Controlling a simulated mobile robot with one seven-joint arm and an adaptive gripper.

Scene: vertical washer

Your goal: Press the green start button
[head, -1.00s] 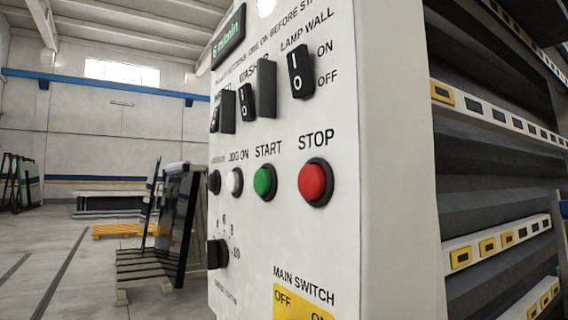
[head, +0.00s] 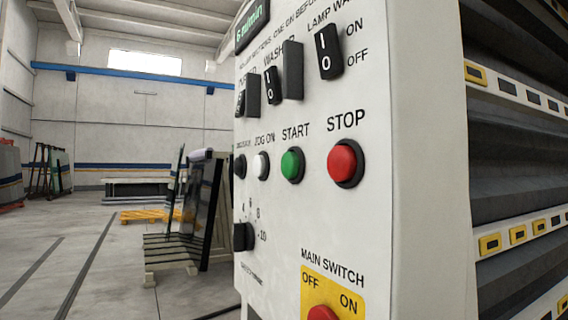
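The green start button (head: 292,165) is on the white control panel (head: 300,220) in the head view, under the label START. It is a round green cap in a dark ring. The red stop button (head: 343,162) is just to its right, and a white jog button (head: 262,166) is just to its left. My gripper is not in view, and nothing is touching the start button.
Black rocker switches (head: 328,52) are above the buttons. A black dial (head: 243,236) and the yellow main switch plate (head: 333,290) are below. The washer's roller side (head: 510,150) is at right. A glass rack (head: 190,215) stands at left beyond open floor.

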